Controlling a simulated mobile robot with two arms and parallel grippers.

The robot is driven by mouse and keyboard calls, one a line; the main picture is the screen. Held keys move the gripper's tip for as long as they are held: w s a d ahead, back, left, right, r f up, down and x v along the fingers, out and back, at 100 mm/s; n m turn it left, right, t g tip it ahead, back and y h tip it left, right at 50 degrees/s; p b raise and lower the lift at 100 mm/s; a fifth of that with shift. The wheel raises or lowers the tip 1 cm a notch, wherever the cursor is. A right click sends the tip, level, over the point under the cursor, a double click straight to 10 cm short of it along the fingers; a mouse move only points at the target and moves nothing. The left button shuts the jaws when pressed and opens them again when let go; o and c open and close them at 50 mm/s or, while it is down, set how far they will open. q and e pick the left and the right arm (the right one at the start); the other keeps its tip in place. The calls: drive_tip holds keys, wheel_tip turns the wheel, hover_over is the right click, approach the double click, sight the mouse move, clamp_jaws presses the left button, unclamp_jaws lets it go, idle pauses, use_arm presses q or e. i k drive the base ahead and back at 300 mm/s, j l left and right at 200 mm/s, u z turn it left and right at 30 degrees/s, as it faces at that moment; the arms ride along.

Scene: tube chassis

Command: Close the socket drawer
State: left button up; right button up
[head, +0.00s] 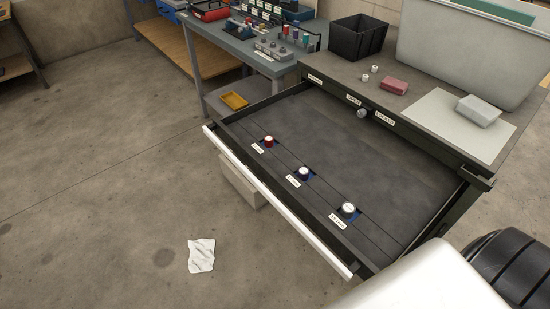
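The socket drawer stands pulled well out of a dark cabinet in the head view, with a long white front edge (275,200) and a mostly bare dark floor (345,150). A round grey knob (362,113) sits between two labels on the cabinet edge behind the drawer. Neither of my grippers is in view.
The cabinet top holds a black bin (358,38), a red block (394,86), a grey box (478,110) and a large grey tub (465,60). A workbench (235,45) stands behind left. A white cloth (201,256) lies on otherwise clear floor before the drawer.

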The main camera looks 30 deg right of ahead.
sight(396, 189)
drive_tip(key=z, duration=0.8)
